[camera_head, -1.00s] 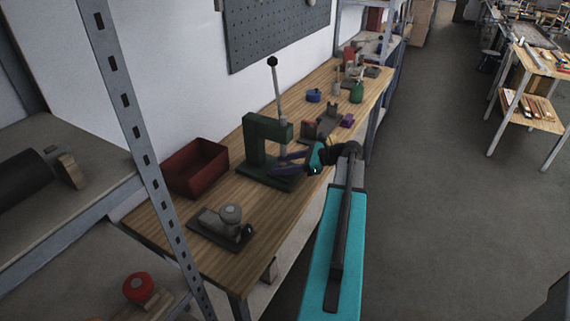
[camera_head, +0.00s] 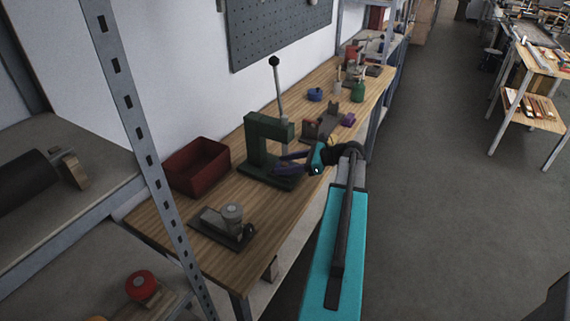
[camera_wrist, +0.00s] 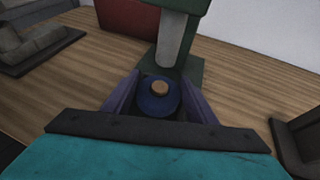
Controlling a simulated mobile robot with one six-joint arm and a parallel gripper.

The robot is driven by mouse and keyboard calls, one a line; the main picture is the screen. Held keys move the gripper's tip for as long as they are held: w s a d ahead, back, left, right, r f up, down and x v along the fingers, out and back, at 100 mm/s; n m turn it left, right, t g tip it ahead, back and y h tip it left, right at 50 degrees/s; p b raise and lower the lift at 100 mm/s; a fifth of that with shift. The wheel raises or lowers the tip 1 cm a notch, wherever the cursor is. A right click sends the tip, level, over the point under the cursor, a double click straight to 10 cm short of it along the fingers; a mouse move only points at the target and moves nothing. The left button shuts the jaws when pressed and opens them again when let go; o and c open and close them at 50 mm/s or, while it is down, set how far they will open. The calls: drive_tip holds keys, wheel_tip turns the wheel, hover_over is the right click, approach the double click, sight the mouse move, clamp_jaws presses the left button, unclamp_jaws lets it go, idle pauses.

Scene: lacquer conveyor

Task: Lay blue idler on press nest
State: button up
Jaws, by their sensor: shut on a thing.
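The blue idler (camera_wrist: 150,106), a round blue part with a tan centre, sits between the purple fingers of my gripper (camera_wrist: 160,88) in the wrist view. My gripper is shut on it. In the head view my gripper (camera_head: 283,163) reaches in from the right, under the ram of the green press (camera_head: 256,140). The press column and base (camera_wrist: 197,72) lie just beyond the idler in the wrist view, with the grey ram (camera_wrist: 172,40) above. The nest is hidden by the idler and fingers. I cannot tell whether the idler touches it.
A dark red bin (camera_head: 197,167) stands left of the press. A grey fixture on a dark plate (camera_head: 222,226) lies nearer on the bench.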

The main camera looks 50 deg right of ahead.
idle(0.4)
drive_tip(key=o, duration=1.2)
drive_tip(key=b+v, duration=0.2)
drive_tip(key=v, duration=1.2)
drive_tip(key=shift+b, duration=0.4)
